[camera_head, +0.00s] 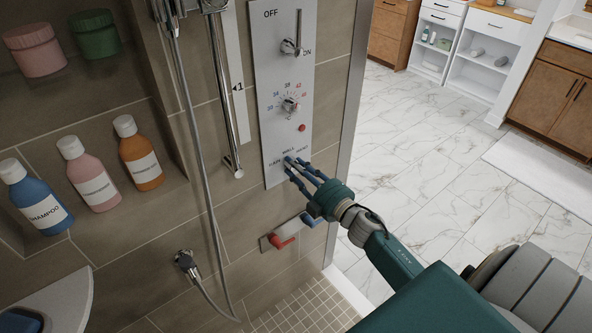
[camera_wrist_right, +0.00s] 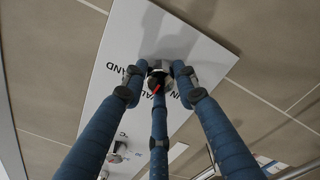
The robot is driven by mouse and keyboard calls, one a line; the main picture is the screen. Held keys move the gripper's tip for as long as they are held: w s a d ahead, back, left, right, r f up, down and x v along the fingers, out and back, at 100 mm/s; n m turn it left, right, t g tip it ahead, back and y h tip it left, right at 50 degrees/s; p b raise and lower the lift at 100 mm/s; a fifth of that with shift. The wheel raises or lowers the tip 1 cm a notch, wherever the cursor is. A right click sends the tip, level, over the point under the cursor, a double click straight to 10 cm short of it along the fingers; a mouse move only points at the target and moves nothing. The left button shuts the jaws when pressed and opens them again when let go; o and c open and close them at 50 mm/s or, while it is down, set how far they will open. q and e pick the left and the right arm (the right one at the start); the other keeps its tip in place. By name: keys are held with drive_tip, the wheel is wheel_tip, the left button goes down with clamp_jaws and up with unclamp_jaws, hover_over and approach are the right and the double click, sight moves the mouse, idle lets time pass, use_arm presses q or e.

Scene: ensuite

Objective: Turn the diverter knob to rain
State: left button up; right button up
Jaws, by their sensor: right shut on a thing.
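The control panel (camera_head: 284,100) is a tall pale plate on the tiled wall. Its lowest control, the diverter knob, is largely hidden by my right fingers in the head view, with lettering around it. My right gripper (camera_head: 291,165) reaches in from the lower right and is shut on that knob. In the right wrist view, three blue fingers (camera_wrist_right: 158,80) close around the diverter knob (camera_wrist_right: 154,76). A red mark on the knob points down in that picture. Parts of "HAND" and other lettering show beside it. I cannot tell exactly which label the mark meets. My left gripper is not clearly seen.
Above the knob are a numbered dial (camera_head: 289,105), a red button (camera_head: 302,128) and an ON/OFF lever (camera_head: 292,46). A hose (camera_head: 203,170) hangs left. Bottles (camera_head: 93,178) stand in a niche. Open marble floor (camera_head: 420,150) lies right.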

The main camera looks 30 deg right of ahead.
drive_tip(key=shift+d+f+n+b, duration=0.1)
drive_tip(key=shift+n+b, duration=0.95)
drive_tip(key=shift+n, duration=2.1)
drive_tip(key=shift+d+n+b, duration=0.1)
drive_tip(key=shift+n+b, duration=0.9)
drive_tip(key=shift+n, duration=2.15)
drive_tip(key=o, duration=1.1)
drive_tip(key=shift+o, duration=0.2)
